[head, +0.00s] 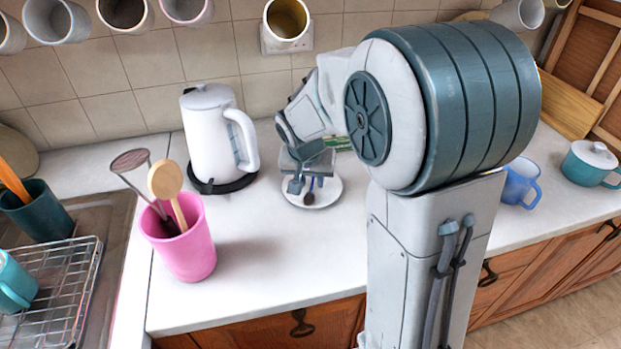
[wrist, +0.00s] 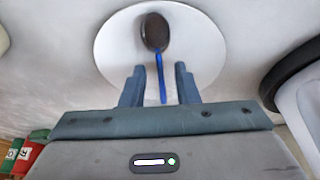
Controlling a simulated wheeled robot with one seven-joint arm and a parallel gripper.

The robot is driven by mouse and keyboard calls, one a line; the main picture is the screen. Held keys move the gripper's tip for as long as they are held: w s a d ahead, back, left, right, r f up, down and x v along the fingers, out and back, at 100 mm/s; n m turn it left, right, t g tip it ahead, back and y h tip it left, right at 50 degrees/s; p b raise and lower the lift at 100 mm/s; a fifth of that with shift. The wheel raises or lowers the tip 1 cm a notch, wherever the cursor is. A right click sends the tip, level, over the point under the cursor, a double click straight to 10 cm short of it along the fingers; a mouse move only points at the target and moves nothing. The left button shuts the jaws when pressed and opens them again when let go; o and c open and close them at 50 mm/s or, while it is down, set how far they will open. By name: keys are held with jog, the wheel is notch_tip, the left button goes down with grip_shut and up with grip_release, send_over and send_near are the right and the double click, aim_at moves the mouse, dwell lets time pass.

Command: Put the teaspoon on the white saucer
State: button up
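The teaspoon (wrist: 155,33) has a dark bowl and a blue handle. In the wrist view it shows against the white saucer (wrist: 115,45), bowl away from my gripper (wrist: 159,72). My gripper's two fingers stand apart on either side of the blue handle, with a visible gap on each side. In the head view my gripper (head: 308,186) points down over the white saucer (head: 334,190), and the teaspoon's dark bowl (head: 309,198) shows over the saucer. The spoon appears to lie on the saucer; part of the handle is hidden by my gripper.
A white kettle (head: 208,135) on a dark base stands left of the saucer. A pink cup (head: 190,245) with utensils stands at front left. A blue mug (head: 518,185) and a teal lidded pot (head: 590,165) stand right. The counter in front of the saucer is clear.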

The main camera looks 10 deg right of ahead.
jog(key=shift+r, duration=0.15)
jog(key=shift+r+p, duration=0.25)
jog(key=shift+p, duration=0.15)
jog(key=v, duration=1.1)
jog(key=s+d+f+n+y, duration=0.1)
jog(key=s+f+n, duration=0.1)
jog(key=s, duration=0.6)
jog(key=s+d+f+n, duration=0.1)
jog(key=s+f+n, duration=0.1)
jog(key=s, duration=0.7)
jog(key=shift+s+f+y, duration=0.35)
jog(key=shift+f+y, duration=0.05)
jog(key=shift+f, duration=0.15)
jog(key=shift+r, duration=0.15)
